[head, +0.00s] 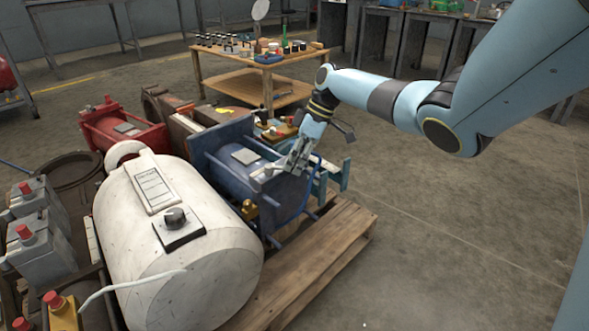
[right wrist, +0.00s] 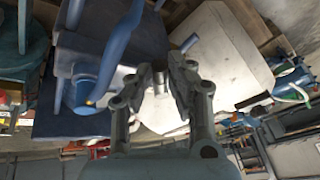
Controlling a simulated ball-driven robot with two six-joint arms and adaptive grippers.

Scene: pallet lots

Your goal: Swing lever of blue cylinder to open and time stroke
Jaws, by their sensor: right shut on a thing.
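The blue cylinder (head: 238,160) lies on the wooden pallet between blue end plates, with a grey plate on top. My right gripper (head: 266,174) reaches down to its near right end. In the right wrist view my right gripper (right wrist: 160,85) has its fingers closed around a short grey metal piece, which looks like the lever (right wrist: 160,76); the fingers hide most of it. The blue body (right wrist: 85,85) fills the left of that view. I cannot tell the lever's angle. My left gripper is not in view.
A large white tank (head: 215,255) with a black knob stands in front of the blue cylinder. A red cylinder (head: 125,128) is behind left. The pallet (head: 345,235) has bare slats at right. A wooden table (head: 215,82) with small parts stands behind. Floor at right is clear.

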